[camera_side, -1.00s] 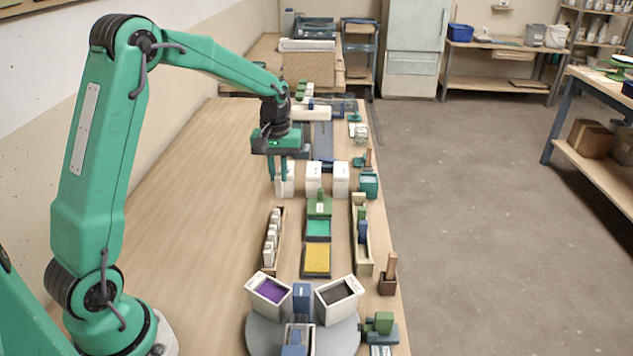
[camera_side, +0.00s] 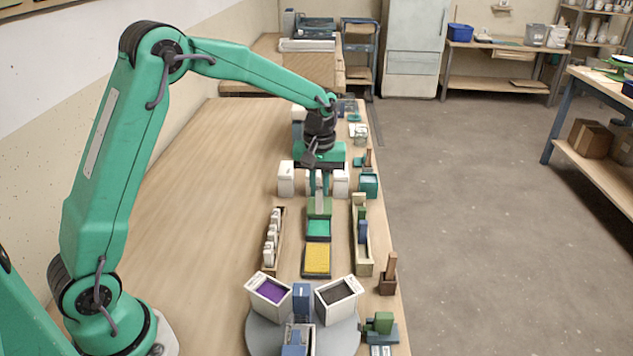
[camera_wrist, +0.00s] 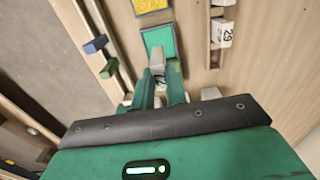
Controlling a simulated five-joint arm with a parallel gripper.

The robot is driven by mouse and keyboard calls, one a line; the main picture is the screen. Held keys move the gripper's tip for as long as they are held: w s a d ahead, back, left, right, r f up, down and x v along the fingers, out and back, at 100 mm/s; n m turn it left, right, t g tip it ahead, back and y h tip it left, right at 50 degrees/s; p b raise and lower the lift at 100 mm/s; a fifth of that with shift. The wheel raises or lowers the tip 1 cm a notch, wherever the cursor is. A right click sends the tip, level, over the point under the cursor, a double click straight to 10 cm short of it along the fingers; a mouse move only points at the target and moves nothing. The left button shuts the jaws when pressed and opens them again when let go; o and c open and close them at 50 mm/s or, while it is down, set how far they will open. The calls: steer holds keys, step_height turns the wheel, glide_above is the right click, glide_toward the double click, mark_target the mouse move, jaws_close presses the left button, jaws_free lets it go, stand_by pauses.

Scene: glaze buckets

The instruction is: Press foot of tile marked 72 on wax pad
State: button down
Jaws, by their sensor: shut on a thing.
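My gripper (camera_side: 319,190) is above the green block (camera_side: 319,209), in front of the row of white boxes. Its jaws are shut on a pale piece, taken to be a tile, between the fingers in the wrist view (camera_wrist: 157,63). Its mark is not readable. A teal pad (camera_side: 318,229) in a dark frame lies just on the near side of the green block. The teal pad also shows in the wrist view (camera_wrist: 159,40), just beyond the pale piece. A yellow pad (camera_side: 317,258) lies nearer still. I cannot tell which pad is wax.
A wooden rack (camera_side: 281,225) of white tiles stands left of the pads; one tile (camera_wrist: 221,33) reads 29. Another rack (camera_side: 361,250) with blue and green blocks stands right. A turntable (camera_side: 258,337) with glaze buckets is nearest. The table's left side is clear.

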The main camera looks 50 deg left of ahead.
mark_target(319, 205)
steer(key=shift+f, duration=0.15)
steer(key=shift+f, duration=2.15)
steer(key=shift+f, duration=0.75)
stand_by(1.5)
steer(key=shift+r, duration=0.15)
steer(key=shift+r, duration=3)
